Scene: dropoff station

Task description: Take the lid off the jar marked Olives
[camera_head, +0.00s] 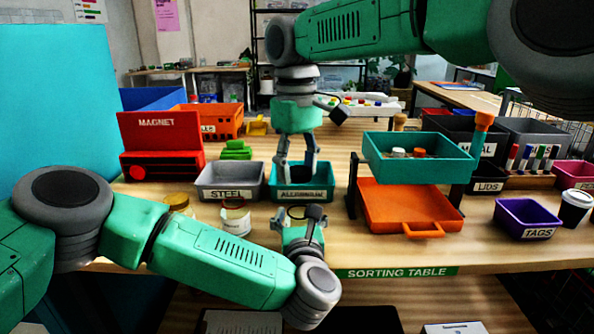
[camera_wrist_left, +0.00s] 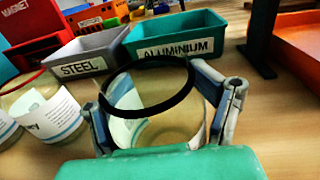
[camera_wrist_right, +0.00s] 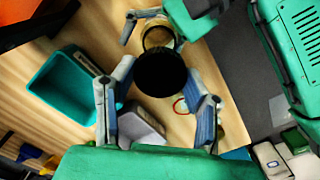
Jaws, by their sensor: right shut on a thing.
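An open glass jar (camera_wrist_left: 190,125) with a black rim and a white label stands between the fingers of my left gripper (camera_wrist_left: 165,105), which is shut on it. The label's words cannot be read from here. My right gripper (camera_wrist_right: 158,100) is shut on a round black lid (camera_wrist_right: 160,74). The lid is apart from the jar, whose open dark rim (camera_wrist_right: 158,38) shows beyond it. In the head view my right gripper (camera_head: 297,176) hangs in front of the aluminium bin, fingers down, and my left gripper (camera_head: 302,228) is below it at the table's front.
Other jars (camera_head: 235,218) stand left of my left gripper; one has a red rim (camera_wrist_left: 22,82). The steel bin (camera_head: 230,196) and the aluminium bin (camera_head: 330,190) stand behind. A raised teal tray (camera_head: 420,172) and an orange tray (camera_head: 385,212) are to the right.

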